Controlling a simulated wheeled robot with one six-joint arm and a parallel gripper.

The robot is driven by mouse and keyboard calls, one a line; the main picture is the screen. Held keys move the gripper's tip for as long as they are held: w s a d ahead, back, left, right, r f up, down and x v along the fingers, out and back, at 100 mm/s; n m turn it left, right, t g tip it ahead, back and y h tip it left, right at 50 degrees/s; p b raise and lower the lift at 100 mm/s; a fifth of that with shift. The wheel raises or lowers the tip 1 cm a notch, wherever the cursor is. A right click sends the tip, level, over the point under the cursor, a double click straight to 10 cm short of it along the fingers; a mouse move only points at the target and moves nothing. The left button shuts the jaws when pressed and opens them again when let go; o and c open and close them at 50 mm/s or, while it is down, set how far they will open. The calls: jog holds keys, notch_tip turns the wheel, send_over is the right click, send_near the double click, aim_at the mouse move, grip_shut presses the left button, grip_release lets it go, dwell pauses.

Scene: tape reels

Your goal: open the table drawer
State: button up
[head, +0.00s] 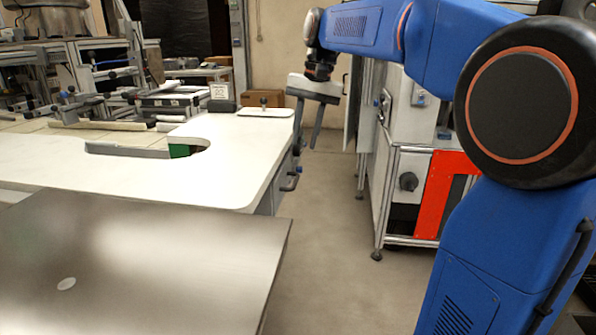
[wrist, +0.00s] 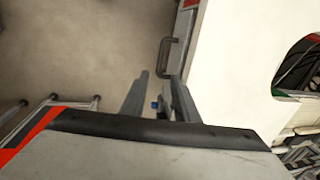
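The white table (head: 235,165) has its side facing the aisle. Dark drawer handles (head: 290,181) with blue ends stick out from that side, below the tabletop. In the wrist view a dark grey bar handle (wrist: 166,62) stands out from the table's edge, just beyond my fingertips. My gripper (head: 306,150) hangs with its fingers pointing down beside the table's right edge. Its two fingers (wrist: 155,78) are apart, with nothing seen between them except floor and a small blue spot. The drawer looks closed, though its front is mostly hidden under the tabletop.
A metal-topped surface (head: 130,265) fills the near left. A machine cabinet (head: 405,185) with a red panel stands to the right. The floor (head: 325,215) between table and cabinet is clear.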

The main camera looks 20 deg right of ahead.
aim_at(296, 178)
jog(key=f, duration=0.3)
jog(key=a+f, duration=0.1)
jog(key=f, duration=0.3)
jog(key=w+f, duration=0.1)
jog(key=f, duration=0.2)
jog(key=shift+a+f, duration=0.15)
jog(key=shift+a, duration=0.2)
grip_shut()
